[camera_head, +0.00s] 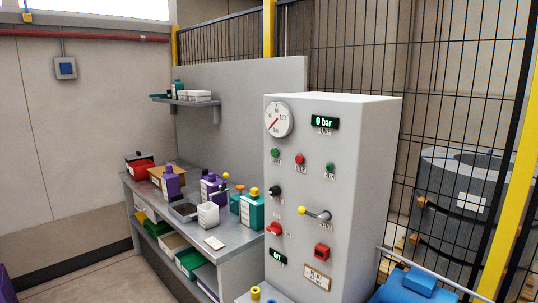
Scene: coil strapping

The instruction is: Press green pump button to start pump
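A grey control cabinet (292,215) stands right of centre. A green round button or lamp (275,153) is at the upper left of its front face. A second green one (330,168) is at the right of the same row. A red one (300,160) sits between them. Their labels are too small to read, so I cannot tell which is the pump button. A round gauge (278,119) and a green display (324,122) reading "0 bar" are above the row. Neither of my grippers is in view.
A bench (228,236) with bottles and boxes stands left. Black mesh fencing (440,75) and a grey coil (462,200) are right. Open floor (95,282) shows lower left.

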